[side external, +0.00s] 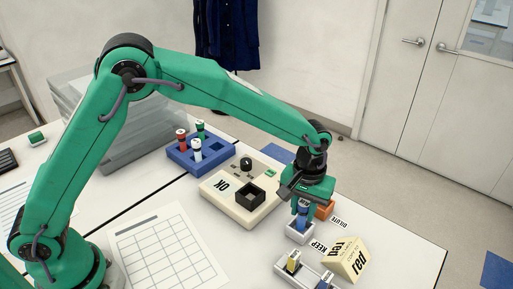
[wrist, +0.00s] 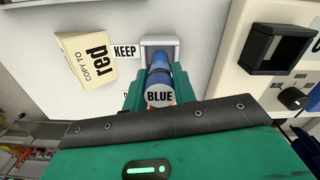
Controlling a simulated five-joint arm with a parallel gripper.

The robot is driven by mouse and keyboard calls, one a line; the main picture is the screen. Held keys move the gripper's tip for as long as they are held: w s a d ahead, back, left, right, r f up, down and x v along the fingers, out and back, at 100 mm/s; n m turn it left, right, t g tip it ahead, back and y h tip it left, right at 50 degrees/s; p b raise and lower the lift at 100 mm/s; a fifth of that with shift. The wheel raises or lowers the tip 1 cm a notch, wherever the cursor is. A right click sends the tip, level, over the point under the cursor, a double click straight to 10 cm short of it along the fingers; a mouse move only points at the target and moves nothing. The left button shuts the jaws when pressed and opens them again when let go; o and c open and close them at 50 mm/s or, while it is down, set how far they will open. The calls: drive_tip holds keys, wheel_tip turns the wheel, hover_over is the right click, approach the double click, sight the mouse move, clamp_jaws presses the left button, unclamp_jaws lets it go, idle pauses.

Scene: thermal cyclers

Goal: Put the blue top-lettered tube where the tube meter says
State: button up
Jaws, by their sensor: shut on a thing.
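My gripper (side external: 303,200) is shut on a blue tube (side external: 303,214), upright in the side view. Its pale cap (wrist: 159,95) reads "BLUE" in the wrist view, and the blue body (wrist: 157,60) shows beyond it. The tube's lower end is at the white holder (side external: 298,231) with the "KEEP" label (side external: 318,246); I cannot tell how deep it sits. The holder also shows in the wrist view (wrist: 174,43). An orange holder (side external: 325,210) with a "DILUTE" label (side external: 338,222) is just behind. The beige tube meter (side external: 217,204) reads "OK"; its black square socket (side external: 250,196) looks empty.
A block (side external: 347,260) reading "COPY TO red" stands close on the right. A white rack with a yellow tube (side external: 293,262) and a blue one is in front. A blue rack (side external: 182,158) with several tubes is behind the meter. A gridded sheet (side external: 165,255) lies left.

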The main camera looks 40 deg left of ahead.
drive_tip(key=shift+f, duration=0.65)
drive_tip(key=shift+f, duration=0.15)
drive_tip(key=o, duration=1)
drive_tip(key=shift+o, duration=0.2)
wheel_tip(320, 180, up, 12)
drive_tip(key=shift+r, duration=0.15)
